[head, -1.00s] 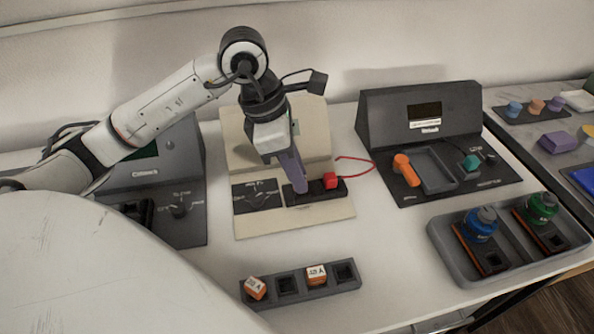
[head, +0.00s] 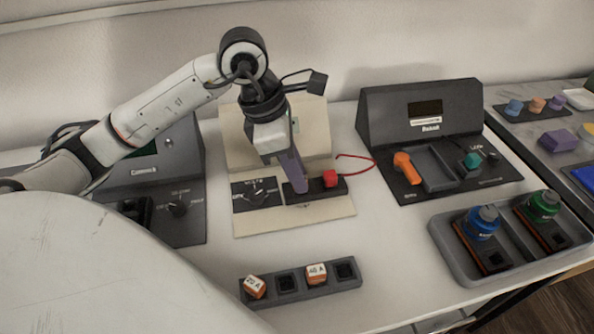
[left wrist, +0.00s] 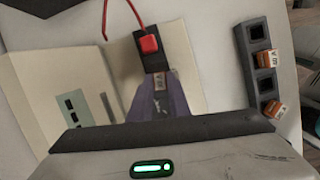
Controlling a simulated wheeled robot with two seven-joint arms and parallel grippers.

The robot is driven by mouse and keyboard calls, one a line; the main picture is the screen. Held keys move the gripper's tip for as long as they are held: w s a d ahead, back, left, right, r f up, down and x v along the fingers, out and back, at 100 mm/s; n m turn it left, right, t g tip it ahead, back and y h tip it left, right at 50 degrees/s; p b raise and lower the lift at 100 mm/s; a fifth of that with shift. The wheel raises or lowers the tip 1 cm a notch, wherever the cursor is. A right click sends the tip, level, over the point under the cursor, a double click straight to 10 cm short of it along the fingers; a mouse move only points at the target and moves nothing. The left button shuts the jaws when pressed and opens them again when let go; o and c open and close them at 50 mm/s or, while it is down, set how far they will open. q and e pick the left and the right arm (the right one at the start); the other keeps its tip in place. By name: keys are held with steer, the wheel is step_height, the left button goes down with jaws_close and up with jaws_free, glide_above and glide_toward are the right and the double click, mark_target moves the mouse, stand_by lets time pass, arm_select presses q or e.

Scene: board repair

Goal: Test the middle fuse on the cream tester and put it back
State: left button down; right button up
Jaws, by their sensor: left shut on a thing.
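The cream tester (head: 235,143) stands at the middle back of the table, with a dial (head: 257,193) and a dark test block (head: 322,191) on its front plate. My left gripper (head: 300,187) points down at the left part of this block. In the left wrist view its purple fingers (left wrist: 160,98) are shut on a fuse (left wrist: 160,79) at the block's end, mostly hidden. I cannot tell how deep it sits. The grey fuse rack (head: 300,290) in front has one fuse (head: 254,287) in its leftmost slot and another (head: 316,272) third. The second and rightmost slots are empty. My right gripper is out of view.
A red plug (head: 330,179) with a red wire sits on the test block. Dark testers stand left (head: 190,225) and right (head: 376,130). A grey tray (head: 440,240) with blue-topped and green-topped parts lies front right. The table between cream tester and rack is clear.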

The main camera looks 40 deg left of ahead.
arm_select(q)
steer(key=shift+f, duration=0.1)
steer(key=c, duration=1.3)
jaws_free()
steer(key=shift+r, duration=0.2)
step_height(320, 180, up, 9)
steer(key=p, duration=0.6)
steer(key=shift+f, duration=0.2)
stand_by(0.7)
